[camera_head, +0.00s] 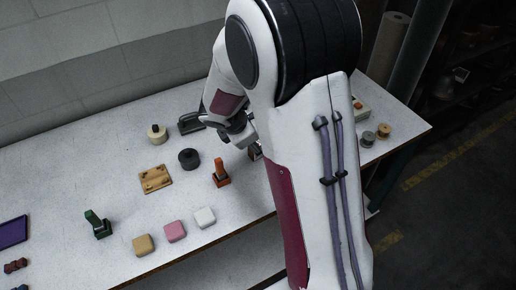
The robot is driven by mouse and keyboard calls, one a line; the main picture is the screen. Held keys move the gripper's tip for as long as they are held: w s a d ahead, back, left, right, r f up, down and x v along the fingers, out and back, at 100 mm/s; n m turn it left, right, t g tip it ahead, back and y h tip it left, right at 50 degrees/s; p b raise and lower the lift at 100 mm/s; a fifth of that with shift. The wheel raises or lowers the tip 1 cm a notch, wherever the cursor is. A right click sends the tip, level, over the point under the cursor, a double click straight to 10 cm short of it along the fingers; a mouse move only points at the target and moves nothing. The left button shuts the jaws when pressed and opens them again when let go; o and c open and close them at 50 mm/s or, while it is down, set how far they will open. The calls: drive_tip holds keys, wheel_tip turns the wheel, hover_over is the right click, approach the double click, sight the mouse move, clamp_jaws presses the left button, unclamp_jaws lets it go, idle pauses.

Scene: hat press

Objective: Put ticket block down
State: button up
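My gripper (248,143) is over the right half of the table, partly hidden by my own arm. Its fingers are too small and too covered to tell whether they are open or shut. A small dark piece (255,153) shows beside it at the arm's edge; I cannot tell whether it is held. I cannot make out for sure which thing is the ticket block. A white block (204,217), a pink block (175,231) and a tan block (144,244) lie in a row near the table's front edge, apart from my gripper.
An orange-handled stamp (221,174), a black round piece (189,159), a wooden plate (155,179), a cream round piece (157,134) and a green-handled stamp (97,224) stand on the white table (60,180). Spools (383,130) sit at the right end. The table's left middle is clear.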

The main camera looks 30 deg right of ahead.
drive_tip(key=shift+s+x, duration=0.15)
drive_tip(key=shift+x, duration=0.65)
drive_tip(key=shift+s+x, duration=0.15)
drive_tip(key=shift+x, duration=1.6)
drive_tip(key=shift+d+r, duration=0.1)
drive_tip(key=shift+c, duration=0.4)
clamp_jaws()
